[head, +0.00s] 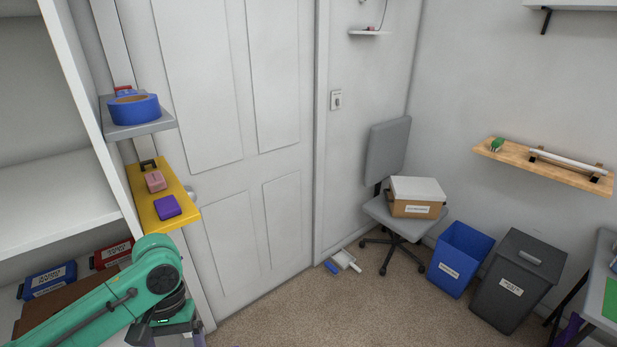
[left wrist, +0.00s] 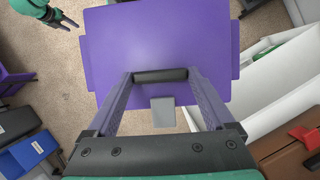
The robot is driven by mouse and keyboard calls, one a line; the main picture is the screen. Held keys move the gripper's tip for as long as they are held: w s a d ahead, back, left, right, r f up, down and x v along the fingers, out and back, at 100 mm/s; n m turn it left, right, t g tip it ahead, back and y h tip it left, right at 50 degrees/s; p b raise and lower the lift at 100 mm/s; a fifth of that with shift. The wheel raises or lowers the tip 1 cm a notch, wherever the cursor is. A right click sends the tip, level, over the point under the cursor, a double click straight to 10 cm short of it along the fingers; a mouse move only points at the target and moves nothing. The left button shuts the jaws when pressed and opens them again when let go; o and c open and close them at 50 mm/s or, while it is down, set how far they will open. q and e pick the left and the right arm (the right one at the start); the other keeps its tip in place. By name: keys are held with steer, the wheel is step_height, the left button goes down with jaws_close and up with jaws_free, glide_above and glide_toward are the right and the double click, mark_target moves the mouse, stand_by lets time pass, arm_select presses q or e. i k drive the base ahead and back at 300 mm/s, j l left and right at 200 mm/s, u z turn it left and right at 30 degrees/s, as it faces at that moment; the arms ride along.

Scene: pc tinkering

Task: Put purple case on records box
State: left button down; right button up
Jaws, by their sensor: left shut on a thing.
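The purple case (left wrist: 160,45) fills the upper middle of the left wrist view as a broad flat panel. Its dark handle (left wrist: 160,76) lies between the fingers of my left gripper (left wrist: 160,82), which is shut on it. In the head view my left arm comes in at the lower left, with its fingers mostly cut off by the bottom edge. A cardboard box with a white lid (head: 415,206), apparently the records box, sits on the grey office chair, well away from this arm. My right gripper (left wrist: 65,20) shows small in the left wrist view; its opening is unclear.
The yellow shelf (head: 187,215) with a small purple block (head: 167,207) juts out above my left arm. A blue bin (head: 459,260) and a dark bin (head: 519,281) stand right of the chair (head: 389,150).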

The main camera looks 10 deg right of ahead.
mark_target(416, 185)
steer(key=i+l+z, duration=0.4)
steer(key=i+z, duration=0.75)
steer(key=i, duration=0.25)
steer(key=i+j+z, duration=0.15)
steer(key=i+z, duration=0.25)
steer(key=i+j+z, duration=0.4)
steer(key=i, duration=0.15)
steer(key=i+j+z, duration=0.8)
steer(key=j, duration=0.1)
